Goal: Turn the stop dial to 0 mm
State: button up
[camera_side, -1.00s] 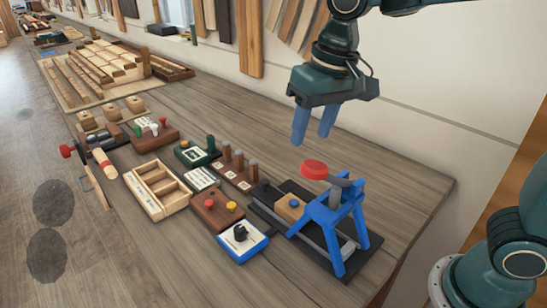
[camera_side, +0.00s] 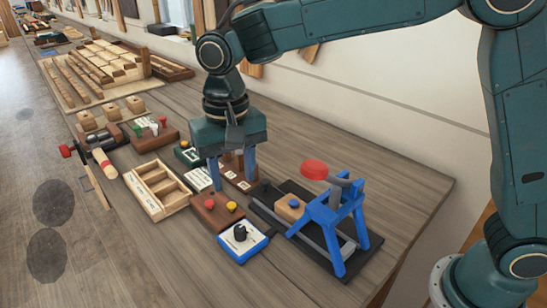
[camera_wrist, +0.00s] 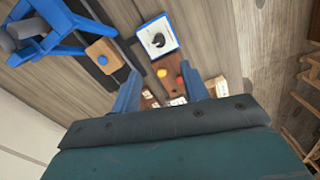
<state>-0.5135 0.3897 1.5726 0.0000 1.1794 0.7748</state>
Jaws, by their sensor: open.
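The stop dial is a black knob (camera_side: 240,232) on a white-topped box with blue sides (camera_side: 252,245), at the front of the bench in the side view. In the wrist view the black knob (camera_wrist: 158,40) shows on its white plate (camera_wrist: 160,32), ahead of my fingers. Its scale marks are too small to read. My gripper (camera_side: 232,181) is open and empty, pointing down above the brown button block and cards, behind the dial box. In the wrist view its two blue fingers (camera_wrist: 163,92) stand apart and do not touch the dial.
A blue press frame (camera_side: 335,225) with a red knob (camera_side: 314,170) stands right of the dial on a dark base. A brown block with red and yellow buttons (camera_side: 217,212) sits behind the dial. A wooden tray (camera_side: 158,190) lies left. Bare bench lies in front of the tray.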

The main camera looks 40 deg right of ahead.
aim_at(239, 227)
jog(key=shift+f, duration=0.15)
notch_tip(239, 227, down, 14)
jog(key=shift+r, duration=0.25)
dwell(0.4)
jog(key=c, duration=1)
